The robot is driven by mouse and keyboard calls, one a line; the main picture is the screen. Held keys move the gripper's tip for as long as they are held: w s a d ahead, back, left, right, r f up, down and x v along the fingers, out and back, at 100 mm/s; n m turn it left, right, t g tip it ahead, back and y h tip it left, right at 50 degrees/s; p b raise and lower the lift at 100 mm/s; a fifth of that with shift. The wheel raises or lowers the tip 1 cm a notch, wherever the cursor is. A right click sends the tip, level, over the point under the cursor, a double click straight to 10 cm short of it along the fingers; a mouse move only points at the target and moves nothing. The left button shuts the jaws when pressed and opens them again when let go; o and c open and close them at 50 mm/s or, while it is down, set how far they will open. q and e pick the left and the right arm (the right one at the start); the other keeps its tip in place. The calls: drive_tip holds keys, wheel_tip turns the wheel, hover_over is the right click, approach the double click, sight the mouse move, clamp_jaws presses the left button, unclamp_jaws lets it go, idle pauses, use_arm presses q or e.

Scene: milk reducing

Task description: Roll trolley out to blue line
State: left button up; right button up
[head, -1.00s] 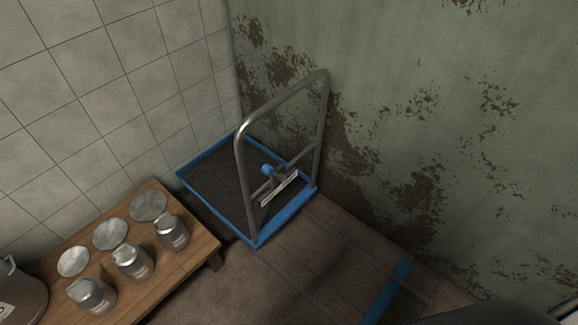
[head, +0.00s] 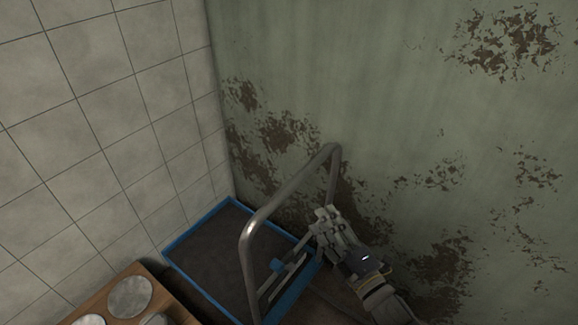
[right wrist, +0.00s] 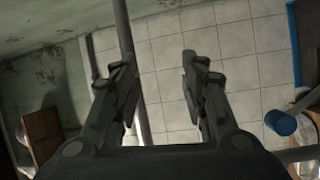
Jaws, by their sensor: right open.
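The trolley has a dark platform with a blue rim (head: 186,232) and a tall bent metal handle (head: 290,186). It stands in the corner between the tiled wall and the peeling green wall. My right gripper (head: 319,220) is open, beside the handle's right-hand post in the head view. A blue knob (right wrist: 280,122) shows at the right there. The blue floor line and my left gripper are out of view.
A wooden bench (head: 108,296) with round metal lids (head: 130,297) stands close to the trolley's left side at the bottom. The tiled wall (head: 100,130) and green wall (head: 400,110) close off the back. Little floor shows.

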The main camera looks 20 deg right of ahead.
drive_tip(key=n+y, duration=0.1)
approach(303, 180)
drive_tip(key=f, duration=0.1)
drive_tip(key=shift+t, duration=0.4)
drive_tip(key=p+x, duration=0.1)
drive_tip(key=x, duration=0.9)
drive_tip(key=shift+a+f, duration=0.1)
drive_tip(key=shift+w+a+p, duration=0.2)
drive_tip(key=shift+w+p, duration=0.1)
drive_tip(key=shift+w, duration=0.35)
drive_tip(key=shift+c, duration=0.2)
clamp_jaws()
